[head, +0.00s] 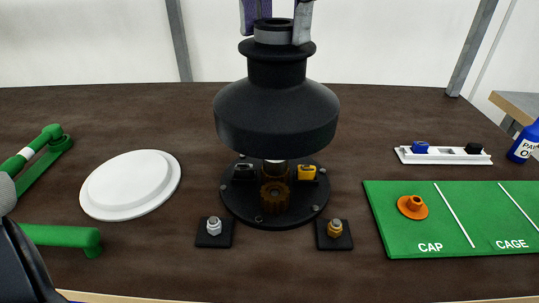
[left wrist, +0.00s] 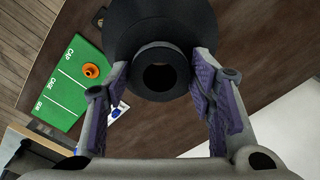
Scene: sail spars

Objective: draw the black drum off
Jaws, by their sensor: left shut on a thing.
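The black drum (head: 277,112) is a wide, upright body with a narrower neck and a grey band near its top. My left gripper (head: 276,28) comes down from above and is shut on the neck. In the left wrist view the purple-padded fingers stand on both sides of the drum's round, hollow neck (left wrist: 162,70). The drum hangs over the round black base (head: 274,215). A brown toothed gear (head: 275,196) and a short pale piece of post show below the drum; the drum hides what is higher up. My right gripper is not in view.
Two bolts on black plates (head: 214,232) stand before the base. A white round plate (head: 131,185) and green handles (head: 62,236) lie left. A green mat (head: 405,242) with an orange cap (head: 412,207), a white tray (head: 440,156) and a blue bottle (head: 524,142) are right.

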